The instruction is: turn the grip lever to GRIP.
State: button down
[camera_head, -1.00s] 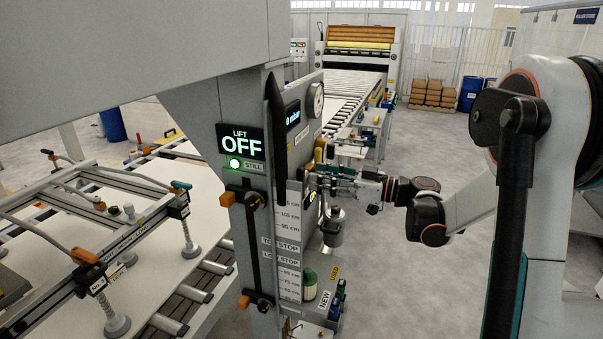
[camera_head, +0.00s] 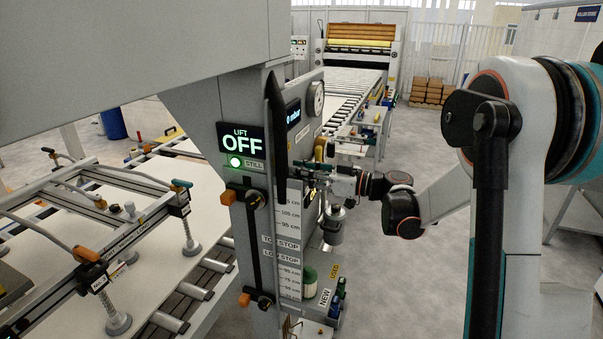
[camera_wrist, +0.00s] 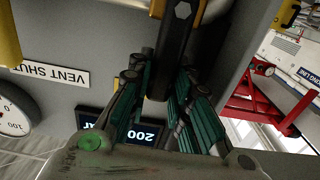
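In the wrist view a dark lever bar (camera_wrist: 168,58) with an orange collar and a hex bolt comes down from the top. Its free end lies between the teal-padded fingers of my gripper (camera_wrist: 162,82). The fingers are close on both sides, but I cannot tell if they press on it. In the head view my gripper (camera_head: 318,174) is at the right side of the grey column (camera_head: 200,110). The lever there is mostly hidden, and no GRIP marking is readable.
In the wrist view a VENT SHUT label (camera_wrist: 48,72), a gauge (camera_wrist: 14,112) and a yellow part (camera_wrist: 8,38) are left of the lever. In the head view the LIFT OFF display (camera_head: 240,145) is lit. A metal canister (camera_head: 333,225) hangs below my gripper.

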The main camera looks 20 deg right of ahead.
jog(key=shift+w+d, duration=0.1)
jog(key=shift+w+d+f+m+b, duration=0.15)
jog(key=shift+w+d+m+b, duration=0.2)
jog(key=shift+m+b, duration=0.45)
jog(key=shift+w+d+f+m+b, duration=0.2)
jog(key=shift+w+m+b, duration=0.3)
jog(key=shift+m, duration=0.7)
jog(key=shift+w+d+f+m+b, duration=0.1)
jog(key=shift+w+d+m+b, duration=0.4)
jog(key=shift+m, duration=0.5)
jog(key=shift+s+a, duration=0.1)
jog(key=shift+a, duration=0.05)
jog(key=c, duration=1.4)
grip_release()
jog(key=shift+c, duration=0.2)
jog(key=v, duration=1.2)
